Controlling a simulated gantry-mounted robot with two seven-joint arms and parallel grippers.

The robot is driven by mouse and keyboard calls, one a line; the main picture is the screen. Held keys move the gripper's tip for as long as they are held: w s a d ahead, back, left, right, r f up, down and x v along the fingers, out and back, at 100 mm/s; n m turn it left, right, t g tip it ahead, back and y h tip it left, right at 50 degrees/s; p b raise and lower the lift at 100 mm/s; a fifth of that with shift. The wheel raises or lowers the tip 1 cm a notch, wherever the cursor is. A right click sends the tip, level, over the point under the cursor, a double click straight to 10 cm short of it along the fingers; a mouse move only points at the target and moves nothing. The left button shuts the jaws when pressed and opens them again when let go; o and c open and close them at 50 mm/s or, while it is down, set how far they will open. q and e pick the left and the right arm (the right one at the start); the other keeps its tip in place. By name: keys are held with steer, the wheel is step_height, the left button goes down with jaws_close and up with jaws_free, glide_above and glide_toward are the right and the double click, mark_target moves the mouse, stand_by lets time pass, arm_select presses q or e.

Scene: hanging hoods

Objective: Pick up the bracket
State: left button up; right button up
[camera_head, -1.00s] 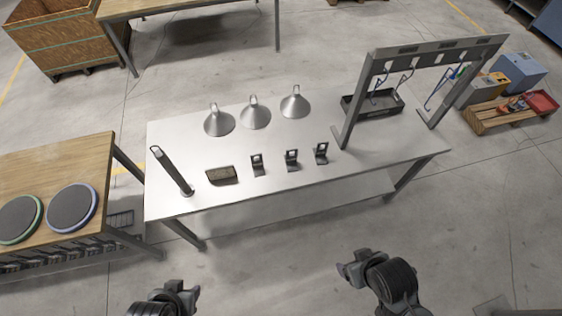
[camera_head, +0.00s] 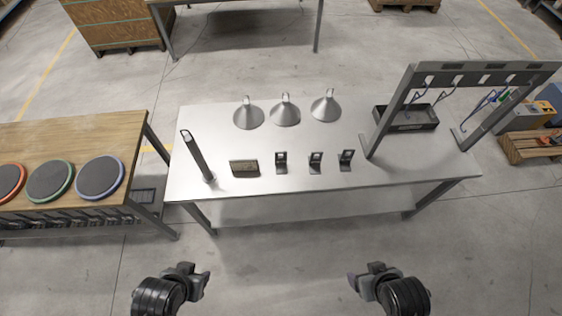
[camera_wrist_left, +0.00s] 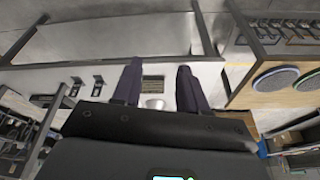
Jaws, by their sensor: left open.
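Three small black brackets stand in a row on the white table (camera_head: 250,185): a left one (camera_head: 281,162), a middle one (camera_head: 316,162) and a right one (camera_head: 346,160). Two dark brackets (camera_wrist_left: 98,85) also show in the left wrist view, left of the fingers. My left gripper (camera_head: 196,279) is open and empty, in front of the table's near edge and apart from the brackets. It also shows in the left wrist view (camera_wrist_left: 158,72), with its two fingers spread. My right gripper (camera_head: 364,279) is also short of the table; its jaw opening is unclear.
Several metal cones (camera_head: 285,112) stand behind the brackets. A grey hanging frame (camera_head: 390,110) and a black tray (camera_head: 410,118) are at right. A wooden table (camera_head: 80,140) stands at left.

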arm_select(q)
steer(key=shift+a, duration=0.1)
steer(key=o, duration=0.9)
